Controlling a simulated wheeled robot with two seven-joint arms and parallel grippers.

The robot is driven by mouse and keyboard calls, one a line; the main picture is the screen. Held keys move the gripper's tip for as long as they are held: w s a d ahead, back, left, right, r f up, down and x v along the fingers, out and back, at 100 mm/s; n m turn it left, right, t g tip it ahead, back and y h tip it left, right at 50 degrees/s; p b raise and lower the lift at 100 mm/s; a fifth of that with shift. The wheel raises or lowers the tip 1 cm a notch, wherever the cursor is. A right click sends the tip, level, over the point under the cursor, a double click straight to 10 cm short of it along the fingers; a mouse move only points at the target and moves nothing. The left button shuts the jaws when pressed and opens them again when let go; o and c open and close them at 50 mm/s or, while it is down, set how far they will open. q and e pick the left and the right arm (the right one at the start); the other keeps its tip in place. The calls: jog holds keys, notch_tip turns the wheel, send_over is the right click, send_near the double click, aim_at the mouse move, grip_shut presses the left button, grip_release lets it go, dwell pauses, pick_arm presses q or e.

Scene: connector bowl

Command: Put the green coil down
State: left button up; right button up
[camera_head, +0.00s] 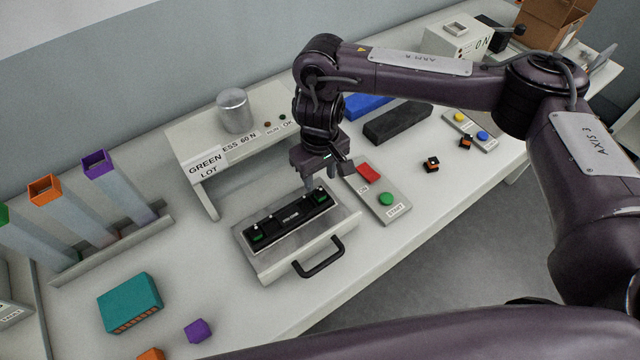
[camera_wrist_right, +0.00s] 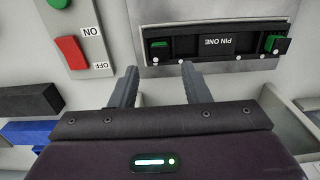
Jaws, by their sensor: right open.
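A black holder (camera_head: 290,217) labelled PIN ONE lies on a grey drawer-like box with a black handle. It also shows in the right wrist view (camera_wrist_right: 185,46). A green piece sits near each end: one at the head view's left end (camera_head: 256,236) and one at its right end (camera_head: 320,198). I cannot tell which is the named coil. My right gripper (camera_head: 322,188) is above the right end, jaws apart. In the right wrist view its two fingers (camera_wrist_right: 158,72) point at the near green piece (camera_wrist_right: 159,48), with nothing held between them. My left gripper is out of view.
A switch panel (camera_head: 372,204) with red and green buttons lies close right of the box. A raised white stand (camera_head: 203,186) with a metal cylinder is behind. A teal block (camera_head: 130,302) and purple cube (camera_head: 198,331) lie front left. Orange-black pieces (camera_head: 431,165) are farther right.

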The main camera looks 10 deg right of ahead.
aim_at(320, 193)
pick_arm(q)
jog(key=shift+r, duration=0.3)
pick_arm(e)
notch_tip(320, 193, up, 7)
jog(key=shift+f, duration=0.15)
jog(key=shift+s, duration=0.1)
